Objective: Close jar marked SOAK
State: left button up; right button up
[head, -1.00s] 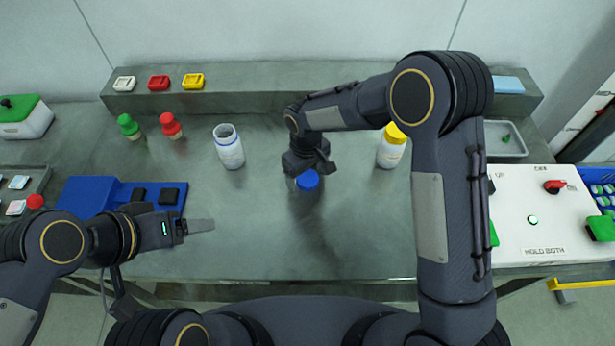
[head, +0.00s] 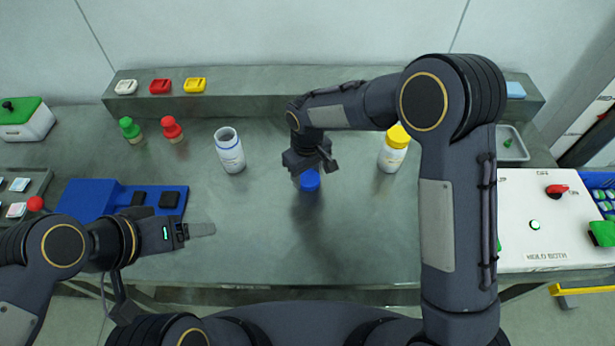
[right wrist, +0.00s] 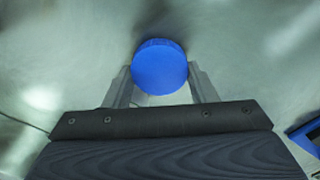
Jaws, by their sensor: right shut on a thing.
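A white open jar (head: 230,155) with a blue ring at its neck stands upright left of centre on the bench; its marking is too small to read. My right gripper (head: 309,172) is shut on a blue lid (head: 309,181), to the right of the open jar and apart from it. In the right wrist view the round blue lid (right wrist: 160,66) sits between the two fingertips (right wrist: 161,80). I cannot tell whether the lid touches the bench. My left gripper (head: 201,229) is at the front left, seen side-on, with nothing visible in it.
A yellow-capped jar (head: 393,150) stands to the right. Green (head: 130,129) and red (head: 171,129) capped bottles stand left of the open jar. A blue fixture (head: 90,198) lies near my left arm. A white control panel (head: 535,215) is at right. The front middle is clear.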

jog(key=s+a+r+b, duration=0.3)
jog(key=s+a+r, duration=0.4)
jog(key=s+r, duration=0.4)
jog(key=shift+s+b, duration=0.3)
jog(key=shift+s, duration=0.35)
